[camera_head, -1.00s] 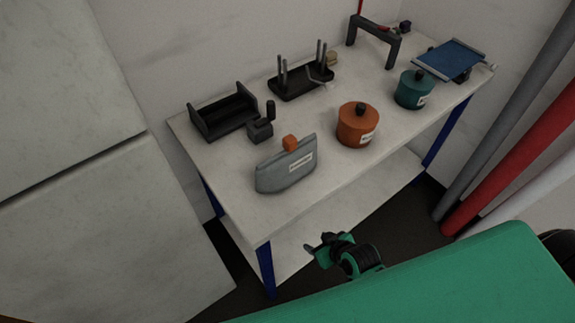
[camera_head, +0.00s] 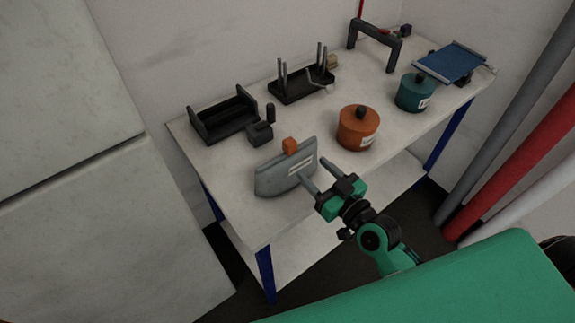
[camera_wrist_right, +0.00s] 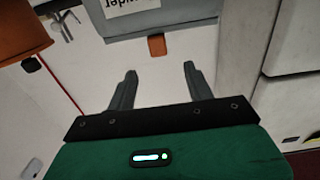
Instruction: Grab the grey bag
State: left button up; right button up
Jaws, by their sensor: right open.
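The grey bag (camera_head: 272,179) stands upright near the front left of the table, with a white label and an orange piece (camera_head: 290,146) on its top. In the right wrist view the bag (camera_wrist_right: 172,16) is at the top edge, partly cut off, with its orange piece (camera_wrist_right: 157,46) towards my fingers. My right gripper (camera_head: 313,177) is open and empty at the right end of the bag in the head view. In the wrist view its fingers (camera_wrist_right: 160,78) are apart, with bare surface between them and a gap to the bag. My left gripper is not in view.
An orange pot (camera_head: 352,133) stands close right of the bag, a teal pot (camera_head: 410,97) further right. A black tray (camera_head: 226,118) and a dark block (camera_head: 259,134) are behind the bag. The white table's (camera_head: 235,212) front left corner is clear.

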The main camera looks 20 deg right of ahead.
aim_at(286, 140)
jog(key=p+x, duration=0.2)
jog(key=x, duration=0.5)
jog(key=shift+w, duration=0.25)
jog(key=shift+w+a+r+p, duration=0.15)
jog(key=shift+w+a+p, duration=0.05)
jog(key=shift+w+p, duration=0.25)
jog(key=p+x, duration=0.1)
jog(key=x, duration=0.2)
jog(key=shift+w+p, duration=0.3)
jog(key=shift+w+a, duration=0.1)
jog(key=shift+w, duration=0.35)
grip_shut()
